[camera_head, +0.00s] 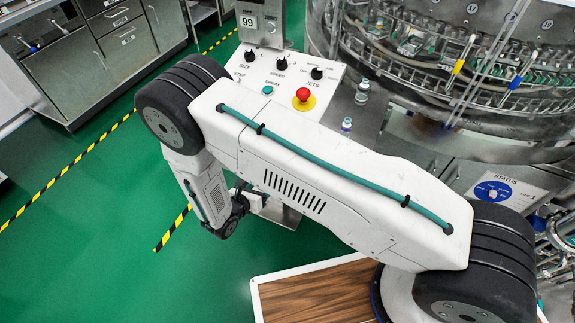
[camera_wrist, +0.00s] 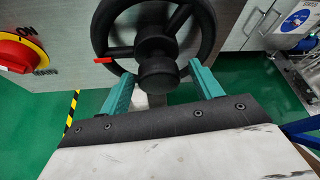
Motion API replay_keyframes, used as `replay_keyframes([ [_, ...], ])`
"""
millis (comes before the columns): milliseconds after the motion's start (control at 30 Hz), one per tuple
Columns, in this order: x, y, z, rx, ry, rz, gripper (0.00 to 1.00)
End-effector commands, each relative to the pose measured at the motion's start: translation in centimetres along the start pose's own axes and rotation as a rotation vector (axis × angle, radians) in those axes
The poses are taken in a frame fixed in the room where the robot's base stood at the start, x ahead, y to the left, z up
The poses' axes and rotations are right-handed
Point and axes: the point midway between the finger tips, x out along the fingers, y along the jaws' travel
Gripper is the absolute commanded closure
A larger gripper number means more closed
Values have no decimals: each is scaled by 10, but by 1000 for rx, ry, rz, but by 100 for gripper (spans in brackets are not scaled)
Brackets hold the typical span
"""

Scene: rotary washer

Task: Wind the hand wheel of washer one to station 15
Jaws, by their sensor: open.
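The black hand wheel (camera_wrist: 99,30) fills the top middle of the wrist view, on a grey metal panel. My gripper (camera_wrist: 161,69) is open, with one teal finger to the left of the hub and one to the right. I cannot tell whether either finger touches the wheel. In the head view my arm hides the wheel and most of the gripper. A display (camera_head: 247,21) at the top reads 99. No station number is readable at the wheel.
A red and yellow ON switch (camera_wrist: 20,55) is left of the wheel. In the head view, a control panel (camera_head: 262,67) carries knobs and a red stop button (camera_head: 303,94). The washer (camera_head: 440,70) stands at right, steel cabinets (camera_head: 75,60) at left. Green floor between is clear.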

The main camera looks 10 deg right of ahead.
Motion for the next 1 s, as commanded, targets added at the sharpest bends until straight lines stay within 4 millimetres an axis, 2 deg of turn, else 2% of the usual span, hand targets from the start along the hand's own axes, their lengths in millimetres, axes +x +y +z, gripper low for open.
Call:
replay_keyframes([
  [267, -33, 2, 0, 0, -1, 5, 36],
  [467, -70, 2, 0, 1, -2, 8, 36],
  [700, -72, -46, -4, 105, 30, -151, 36],
  [1000, -86, -85, 40, 283, 84, -327, 36],
])
